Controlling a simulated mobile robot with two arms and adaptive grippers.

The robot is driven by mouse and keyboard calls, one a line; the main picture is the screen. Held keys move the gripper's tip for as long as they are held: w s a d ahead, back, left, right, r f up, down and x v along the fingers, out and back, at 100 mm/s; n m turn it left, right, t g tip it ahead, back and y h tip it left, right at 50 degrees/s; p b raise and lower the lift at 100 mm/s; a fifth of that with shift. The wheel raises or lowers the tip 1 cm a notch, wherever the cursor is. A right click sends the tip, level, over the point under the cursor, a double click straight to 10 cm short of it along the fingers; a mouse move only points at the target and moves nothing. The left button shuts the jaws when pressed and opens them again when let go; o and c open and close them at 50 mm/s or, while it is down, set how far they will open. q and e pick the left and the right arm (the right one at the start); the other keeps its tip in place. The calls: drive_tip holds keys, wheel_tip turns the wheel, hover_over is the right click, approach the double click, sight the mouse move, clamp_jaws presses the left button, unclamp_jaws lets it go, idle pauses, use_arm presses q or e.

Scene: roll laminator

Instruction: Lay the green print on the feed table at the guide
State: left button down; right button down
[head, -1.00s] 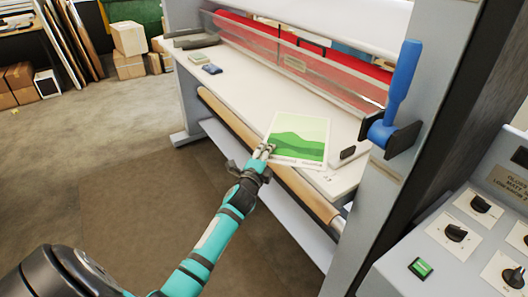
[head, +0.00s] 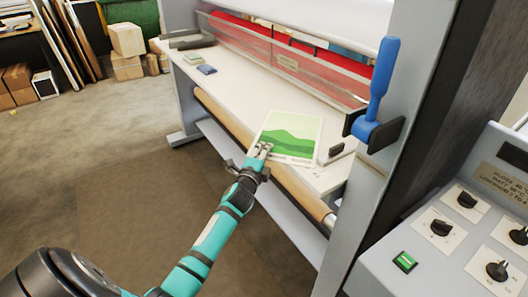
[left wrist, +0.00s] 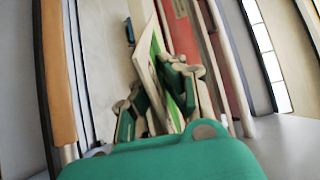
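The green print (head: 290,136), a pale sheet with green hill shapes, is over the right part of the white feed table (head: 236,92), close to its front edge. I cannot tell whether it rests flat or hovers slightly. A small block with a dark top (head: 337,152), seemingly the guide, is just right of the print, with a narrow gap. My left gripper (head: 262,150) is shut on the print's near left corner. In the left wrist view the print (left wrist: 157,68) shows nearly edge-on between the fingers (left wrist: 158,98). My right gripper is not in view.
A brown roller (head: 225,122) runs along the table's front. A clear guard with a red roller (head: 290,62) stands behind. Two small pads (head: 206,70) lie at the table's far left. A blue lever (head: 383,80) and a control panel (head: 455,235) are at right.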

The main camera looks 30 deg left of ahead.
use_arm(q)
drive_tip(key=shift+d+h, duration=0.3)
drive_tip(key=shift+d, duration=0.75)
drive_tip(key=c, duration=1.7)
unclamp_jaws()
drive_tip(key=shift+o, duration=1.3)
drive_tip(key=shift+w+d, duration=0.15)
drive_tip(key=shift+o, duration=0.2)
drive_tip(key=shift+w+d+r, duration=0.1)
drive_tip(key=shift+w+d, duration=0.05)
drive_tip(key=shift+w, duration=0.05)
drive_tip(key=v, duration=1.2)
drive_tip(key=shift+a+f, duration=0.2)
drive_tip(key=shift+f, duration=0.05)
drive_tip(key=shift+s, duration=0.1)
